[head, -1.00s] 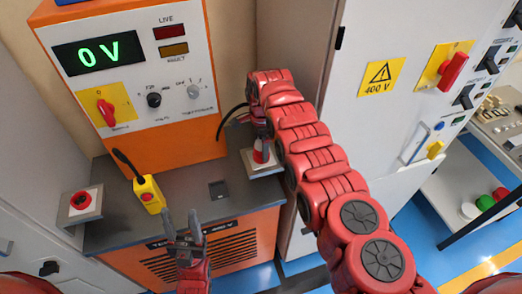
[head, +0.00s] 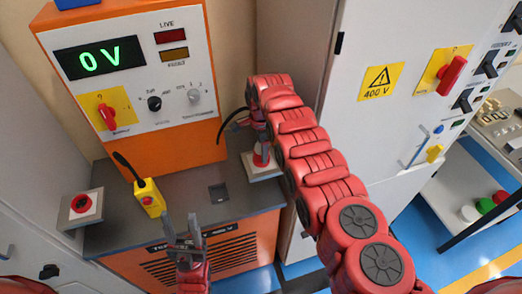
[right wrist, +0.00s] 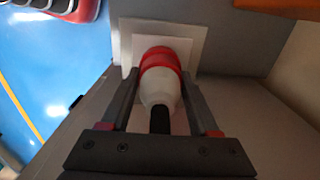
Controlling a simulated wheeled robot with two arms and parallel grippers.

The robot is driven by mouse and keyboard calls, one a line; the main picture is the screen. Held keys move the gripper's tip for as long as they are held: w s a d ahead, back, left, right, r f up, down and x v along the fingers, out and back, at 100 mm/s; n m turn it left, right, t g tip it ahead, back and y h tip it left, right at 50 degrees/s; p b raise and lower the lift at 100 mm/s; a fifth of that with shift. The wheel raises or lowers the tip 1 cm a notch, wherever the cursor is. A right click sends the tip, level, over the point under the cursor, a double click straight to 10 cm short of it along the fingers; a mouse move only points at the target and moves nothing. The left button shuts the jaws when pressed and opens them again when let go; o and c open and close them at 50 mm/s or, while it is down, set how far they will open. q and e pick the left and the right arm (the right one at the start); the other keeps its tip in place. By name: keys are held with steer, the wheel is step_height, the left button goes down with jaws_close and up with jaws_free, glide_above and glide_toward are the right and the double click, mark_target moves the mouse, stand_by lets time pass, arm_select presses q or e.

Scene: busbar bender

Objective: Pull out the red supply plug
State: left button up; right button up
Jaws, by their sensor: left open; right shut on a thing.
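The red supply plug (head: 261,158), red with a white back end, stands at its pale socket plate (head: 263,174) on the right end of the grey worktop. In the right wrist view the plug (right wrist: 160,88) has its red end against the white plate (right wrist: 196,42); I cannot tell how deep it sits. My right gripper (right wrist: 160,80) is shut on the plug, one finger on each side, with the black cable toward me. In the head view my right arm partly hides the plug. My left gripper (head: 182,232) is open and empty in front of the worktop.
The orange panel's display (head: 100,54) reads 0 V. A red rotary switch (head: 107,117) is below it. A yellow pendant box (head: 149,198) and a red push button (head: 81,203) are at the left. A grey cabinet (head: 365,130) stands close on the right.

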steer(key=shift+r, duration=0.15)
jaws_close()
steer(key=shift+w+r+p, duration=0.1)
steer(key=shift+r+p, duration=0.15)
steer(key=shift+p, duration=0.1)
steer(key=shift+r+p, duration=0.45)
steer(key=shift+r, duration=0.15)
steer(key=shift+r+p, duration=0.45)
steer(key=shift+r, duration=0.25)
step_height(320, 180, up, 2)
steer(key=shift+r+p, duration=0.2)
steer(key=shift+p, duration=0.35)
steer(key=shift+r, duration=1.3)
steer(key=shift+f, duration=0.1)
